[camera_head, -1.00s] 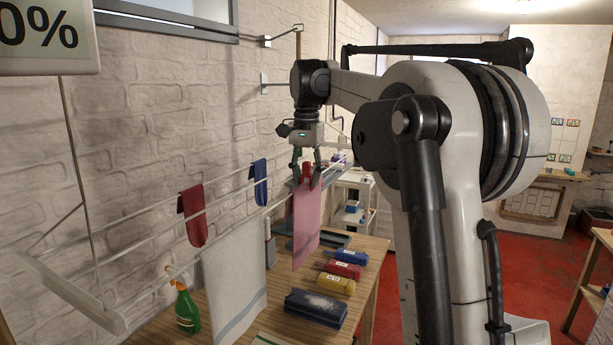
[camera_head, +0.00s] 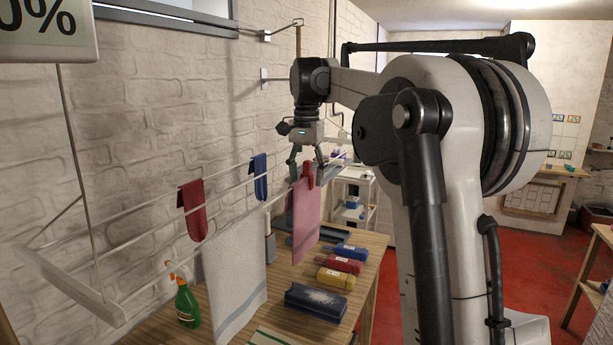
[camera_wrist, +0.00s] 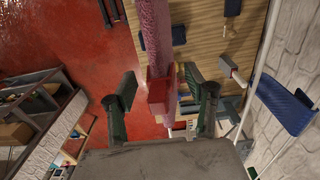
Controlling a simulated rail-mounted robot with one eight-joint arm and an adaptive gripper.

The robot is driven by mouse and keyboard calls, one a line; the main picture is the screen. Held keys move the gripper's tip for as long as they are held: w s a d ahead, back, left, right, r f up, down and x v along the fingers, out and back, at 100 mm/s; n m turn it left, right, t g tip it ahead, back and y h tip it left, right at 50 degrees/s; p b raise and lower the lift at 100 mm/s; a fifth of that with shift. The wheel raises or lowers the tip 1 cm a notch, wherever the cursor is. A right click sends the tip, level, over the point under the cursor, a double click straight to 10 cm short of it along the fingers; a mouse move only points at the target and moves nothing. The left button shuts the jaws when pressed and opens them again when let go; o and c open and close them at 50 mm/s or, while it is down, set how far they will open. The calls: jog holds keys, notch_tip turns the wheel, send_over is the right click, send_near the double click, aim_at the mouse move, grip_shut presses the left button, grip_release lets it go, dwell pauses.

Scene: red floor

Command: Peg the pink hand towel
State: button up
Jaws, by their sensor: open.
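The pink towel (camera_head: 307,225) hangs over a rod of the wall drying rack above the wooden table. A red peg (camera_head: 308,173) sits at the towel's top edge; it also shows in the wrist view (camera_wrist: 159,96). My gripper (camera_head: 308,165) is open over the towel's top, with one finger on each side of the peg. In the wrist view there is a gap between each finger pad of my gripper (camera_wrist: 160,91) and the peg. How far the peg grips the rod is hidden.
A white towel (camera_head: 235,275), a red sock (camera_head: 192,209) and a blue sock (camera_head: 259,178) hang on the rack (camera_head: 70,280) nearby. The brick wall is close behind.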

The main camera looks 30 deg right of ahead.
notch_tip(320, 180, up, 12)
dwell(0.6)
jog(key=shift+d, duration=0.1)
